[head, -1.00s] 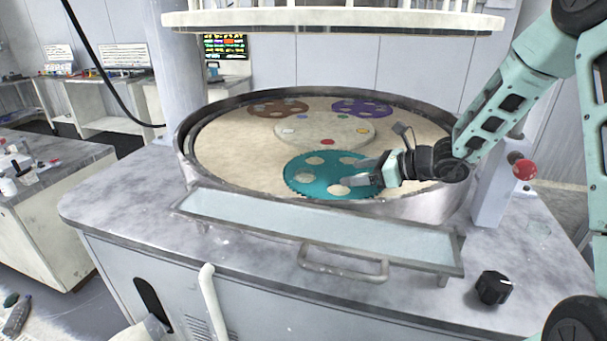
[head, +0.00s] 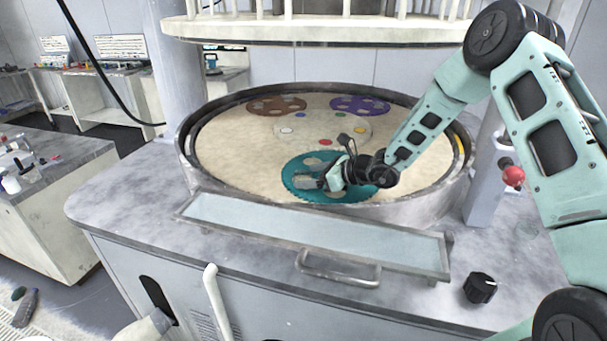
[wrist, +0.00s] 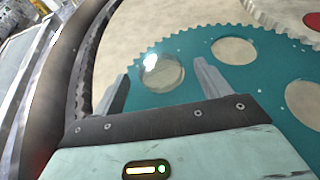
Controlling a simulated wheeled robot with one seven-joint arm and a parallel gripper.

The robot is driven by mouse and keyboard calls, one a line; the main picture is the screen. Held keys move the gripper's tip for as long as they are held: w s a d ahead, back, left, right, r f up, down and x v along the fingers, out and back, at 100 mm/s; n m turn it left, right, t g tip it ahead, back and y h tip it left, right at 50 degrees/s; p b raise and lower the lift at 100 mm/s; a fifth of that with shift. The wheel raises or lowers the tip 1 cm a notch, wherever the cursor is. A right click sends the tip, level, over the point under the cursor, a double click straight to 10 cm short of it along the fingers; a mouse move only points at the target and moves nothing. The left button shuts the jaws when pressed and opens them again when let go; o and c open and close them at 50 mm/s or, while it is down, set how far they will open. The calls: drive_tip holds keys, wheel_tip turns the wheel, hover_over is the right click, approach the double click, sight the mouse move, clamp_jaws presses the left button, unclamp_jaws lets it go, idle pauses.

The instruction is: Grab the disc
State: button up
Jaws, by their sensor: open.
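A round, glassy, clear disc (wrist: 162,72) sits in one hole of the teal toothed carrier (wrist: 185,50) in the wrist view. The teal carrier (head: 297,189) lies at the front of the round platen in the head view. My gripper (head: 312,180) is over the carrier's left-front part, its fingers pointing left. In the wrist view my gripper (wrist: 160,76) is open, with one finger on either side of the disc and nothing held. I cannot tell how high the fingertips are above the carrier. In the head view my fingers largely hide the disc.
A raised metal rim (head: 190,165) surrounds the beige platen (head: 225,150). A brown carrier (head: 276,105) and a purple carrier (head: 360,105) lie at the back. A pale hub (head: 308,128) with coloured dots is central. A large upper plate (head: 330,30) hangs above.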

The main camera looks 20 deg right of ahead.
drive_tip(key=shift+s+f, duration=0.1)
drive_tip(key=shift+f, duration=0.2)
drive_tip(key=shift+f, duration=0.1)
drive_tip(key=c, duration=1.1)
